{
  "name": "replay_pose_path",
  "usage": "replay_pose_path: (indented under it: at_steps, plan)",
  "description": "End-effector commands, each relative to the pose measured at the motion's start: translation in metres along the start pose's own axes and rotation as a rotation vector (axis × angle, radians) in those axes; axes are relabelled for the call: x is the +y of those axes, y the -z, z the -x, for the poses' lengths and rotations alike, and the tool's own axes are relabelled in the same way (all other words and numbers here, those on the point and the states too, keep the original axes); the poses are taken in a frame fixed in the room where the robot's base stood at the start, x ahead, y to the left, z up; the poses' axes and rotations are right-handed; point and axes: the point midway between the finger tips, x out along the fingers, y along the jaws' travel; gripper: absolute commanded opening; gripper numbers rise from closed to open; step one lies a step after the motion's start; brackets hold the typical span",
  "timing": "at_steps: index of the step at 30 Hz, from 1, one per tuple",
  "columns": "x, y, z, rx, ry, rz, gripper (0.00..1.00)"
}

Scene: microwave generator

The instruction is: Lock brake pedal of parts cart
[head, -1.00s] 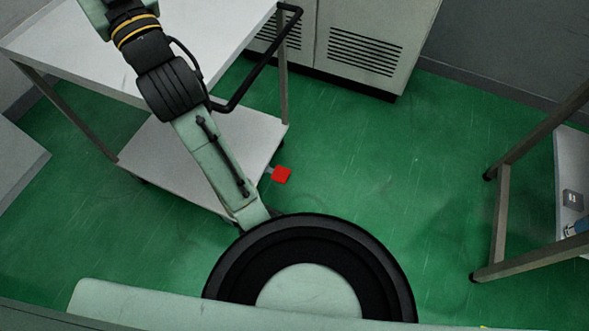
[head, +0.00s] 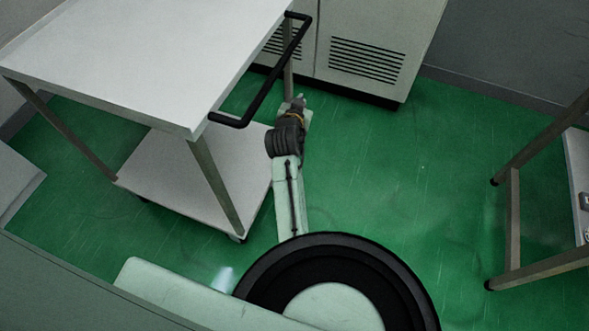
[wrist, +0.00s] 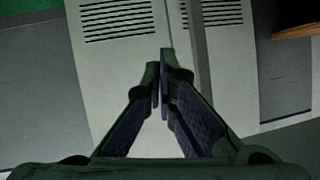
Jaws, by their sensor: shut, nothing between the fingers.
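The parts cart has a white top (head: 120,50), a white lower shelf (head: 170,185) and a black push handle (head: 262,92) on its right side. The red brake pedal is not visible in either view now; my arm covers the place near the cart's right edge where it showed earlier. My gripper (wrist: 163,62) is shut and empty in the wrist view, its fingertips together in front of a vented cabinet. In the head view my arm reaches up along the cart's right side, its far end beside the handle; the fingers cannot be made out there.
The grey vented cabinet (head: 370,45) stands behind the cart and also shows in the wrist view (wrist: 120,60). A metal-legged table (head: 512,215) stands at the right. The green floor (head: 410,180) between cart and table is clear.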

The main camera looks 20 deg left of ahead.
Motion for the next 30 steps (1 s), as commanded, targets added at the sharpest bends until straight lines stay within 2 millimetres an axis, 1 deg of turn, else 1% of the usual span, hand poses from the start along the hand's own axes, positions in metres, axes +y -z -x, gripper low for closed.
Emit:
replay_pose_path:
  at_steps: [1, 2, 3, 5, 6, 9, 12, 15, 17, 26, 30]
  plan:
    - [-0.003, -0.051, -0.004, -0.069, -0.019, 0.007, 0.0]
    - [-0.003, -0.077, -0.005, -0.102, -0.033, 0.008, 0.0]
    - [-0.002, -0.111, -0.005, -0.142, -0.052, 0.01, 0.0]
    - [0.0, -0.156, -0.002, -0.194, -0.078, 0.017, 0.0]
    - [0.002, -0.183, 0.001, -0.224, -0.094, 0.023, 0.0]
    - [0.009, -0.238, 0.011, -0.279, -0.129, 0.038, 0.0]
    - [0.015, -0.273, 0.02, -0.311, -0.152, 0.051, 0.0]
    - [0.019, -0.291, 0.025, -0.328, -0.165, 0.058, 0.0]
    - [0.02, -0.295, 0.026, -0.331, -0.168, 0.06, 0.0]
    - [0.02, -0.295, 0.026, -0.331, -0.169, 0.059, 0.0]
    - [0.021, -0.297, 0.02, -0.331, -0.169, 0.06, 0.0]
